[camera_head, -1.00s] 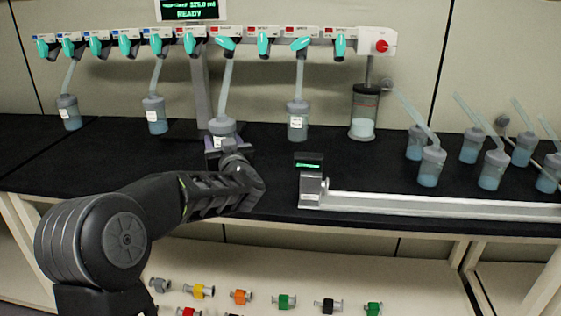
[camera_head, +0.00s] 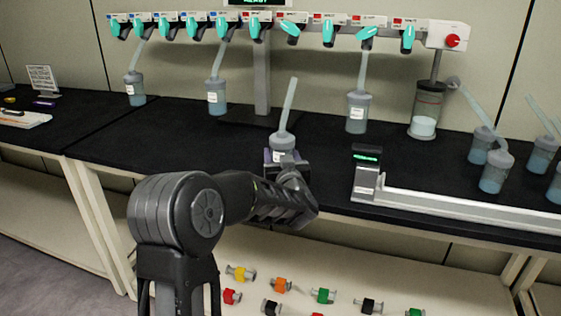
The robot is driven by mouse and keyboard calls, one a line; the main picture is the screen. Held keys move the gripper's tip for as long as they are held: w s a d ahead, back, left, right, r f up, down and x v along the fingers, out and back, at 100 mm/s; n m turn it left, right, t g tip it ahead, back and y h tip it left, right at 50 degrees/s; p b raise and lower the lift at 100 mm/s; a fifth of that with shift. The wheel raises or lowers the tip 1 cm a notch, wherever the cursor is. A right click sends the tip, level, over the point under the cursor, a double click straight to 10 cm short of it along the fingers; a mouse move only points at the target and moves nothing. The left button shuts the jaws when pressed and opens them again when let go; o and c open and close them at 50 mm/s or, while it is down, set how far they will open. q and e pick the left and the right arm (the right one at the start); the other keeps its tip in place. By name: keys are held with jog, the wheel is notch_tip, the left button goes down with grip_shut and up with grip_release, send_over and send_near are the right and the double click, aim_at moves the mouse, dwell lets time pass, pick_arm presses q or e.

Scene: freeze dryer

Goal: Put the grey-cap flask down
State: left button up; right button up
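A grey-capped flask (camera_head: 284,142) with a long pale tube and a white label stands upright in my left gripper (camera_head: 286,157). The fingers are around its lower body and hide most of it. The flask is over the black bench top (camera_head: 190,149), in front of the manifold (camera_head: 340,22). Its tube's top end is below the teal valves and apart from them. I cannot tell whether its base touches the bench. My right gripper is not in view.
Similar flasks hang at the manifold (camera_head: 216,97) (camera_head: 358,112) (camera_head: 135,88). A clear cylinder (camera_head: 426,110) stands at its right end. A small display unit (camera_head: 366,172) with a long rail is right of my gripper. More flasks (camera_head: 496,171) stand far right. Bench left of my gripper is clear.

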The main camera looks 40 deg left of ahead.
pick_arm(q)
jog(key=shift+f, duration=0.7)
jog(key=shift+f, duration=0.2)
jog(key=o, duration=1.5)
jog(key=shift+r, duration=0.2)
jog(key=v, duration=1.2)
